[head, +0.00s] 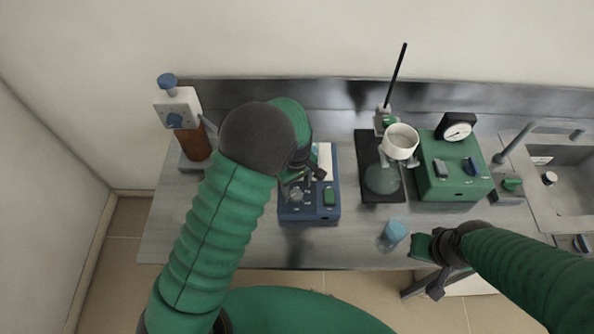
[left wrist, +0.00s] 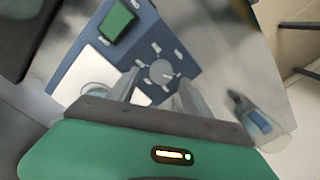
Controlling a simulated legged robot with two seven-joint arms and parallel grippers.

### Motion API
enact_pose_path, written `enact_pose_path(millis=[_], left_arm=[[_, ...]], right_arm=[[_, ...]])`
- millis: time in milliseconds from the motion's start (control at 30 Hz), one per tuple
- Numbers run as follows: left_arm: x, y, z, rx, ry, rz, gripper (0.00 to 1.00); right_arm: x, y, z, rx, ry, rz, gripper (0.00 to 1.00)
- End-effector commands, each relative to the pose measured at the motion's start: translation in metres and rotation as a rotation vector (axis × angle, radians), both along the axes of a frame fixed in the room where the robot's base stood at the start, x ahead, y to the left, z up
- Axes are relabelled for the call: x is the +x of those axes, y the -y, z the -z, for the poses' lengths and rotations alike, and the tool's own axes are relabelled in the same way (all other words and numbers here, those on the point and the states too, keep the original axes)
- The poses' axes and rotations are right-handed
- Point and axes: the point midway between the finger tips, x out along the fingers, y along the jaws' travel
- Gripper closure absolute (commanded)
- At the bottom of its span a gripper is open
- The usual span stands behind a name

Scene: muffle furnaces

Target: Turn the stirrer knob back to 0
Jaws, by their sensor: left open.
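The stirrer (head: 309,214) is a blue box with a white top on the bench, partly hidden by my left arm in the head view.
A bottle-top dispenser on a brown bottle (head: 196,144) stands left. Right of the stirrer are a stand with a black base (head: 383,190) and flask, a green box with a gauge (head: 453,178), and a sink (head: 565,180). A blue-capped jar (head: 393,234) stands near the front edge.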

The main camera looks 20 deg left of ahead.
Motion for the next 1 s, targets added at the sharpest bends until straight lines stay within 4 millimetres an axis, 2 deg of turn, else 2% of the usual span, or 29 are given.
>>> enact_pose_path(millis=[300, 433, 600, 1000], left_arm=[[0.002, 0.001, -0.093, -0.002, 0.006, 0.000, 0.43], [0.003, 0.001, -0.120, -0.001, 0.003, 0.000, 0.43], [0.003, 0.001, -0.137, 0.001, 0.001, -0.001, 0.43], [0.002, 0.001, -0.138, 0.001, -0.001, 0.000, 0.43]], right_arm=[[0.000, 0.000, 0.013, 0.000, 0.000, 0.000, 1.00], [0.000, 0.000, 0.015, 0.000, 0.000, 0.000, 1.00], [0.000, 0.000, 0.016, 0.000, 0.000, 0.000, 1.00], [0.000, 0.000, 0.015, 0.000, 0.000, 0.000, 1.00]])
